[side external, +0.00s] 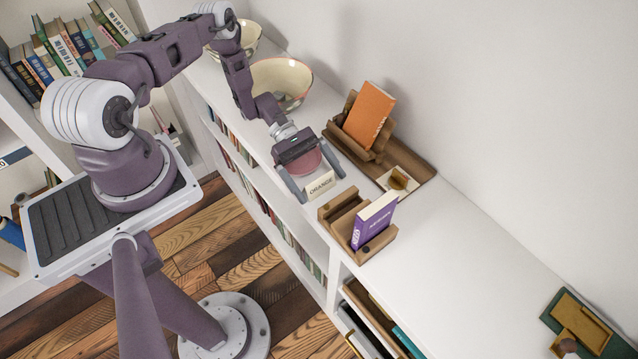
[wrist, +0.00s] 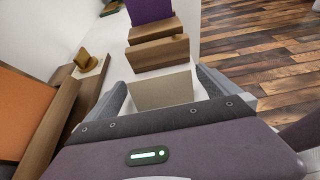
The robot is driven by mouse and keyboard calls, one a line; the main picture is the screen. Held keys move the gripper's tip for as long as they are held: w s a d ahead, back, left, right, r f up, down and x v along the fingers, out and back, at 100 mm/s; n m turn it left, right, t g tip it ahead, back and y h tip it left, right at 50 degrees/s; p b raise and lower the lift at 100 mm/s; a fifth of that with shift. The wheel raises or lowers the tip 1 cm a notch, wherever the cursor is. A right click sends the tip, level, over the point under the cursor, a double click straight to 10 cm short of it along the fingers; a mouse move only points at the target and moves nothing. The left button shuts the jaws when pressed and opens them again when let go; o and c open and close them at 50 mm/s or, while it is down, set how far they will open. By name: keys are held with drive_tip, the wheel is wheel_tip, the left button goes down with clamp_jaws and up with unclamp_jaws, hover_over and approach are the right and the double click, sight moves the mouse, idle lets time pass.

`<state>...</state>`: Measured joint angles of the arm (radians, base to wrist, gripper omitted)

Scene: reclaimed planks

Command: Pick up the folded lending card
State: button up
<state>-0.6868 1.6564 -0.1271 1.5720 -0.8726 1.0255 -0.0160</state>
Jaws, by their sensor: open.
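The folded lending card (side external: 320,184) is a small cream tent card with dark lettering, standing on the white shelf top. My gripper (side external: 322,188) is open, its two fingers pointing down on either side of the card. In the wrist view the card's pale blank face (wrist: 162,92) shows between the two grey fingers (wrist: 160,88). I see a gap on at least one side; whether either finger touches it I cannot tell.
A wooden stand holds a purple book (side external: 374,221) close beside the card. Another holds an orange book (side external: 369,116) toward the wall, near a wooden tray (side external: 420,168). A cream bowl (side external: 284,76) stands behind my gripper.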

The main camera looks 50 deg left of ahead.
drive_tip(key=shift+d+f, duration=0.2)
drive_tip(key=shift+d, duration=0.3)
drive_tip(key=c, duration=1.3)
drive_tip(key=shift+r, duration=0.1)
drive_tip(key=shift+c, duration=0.2)
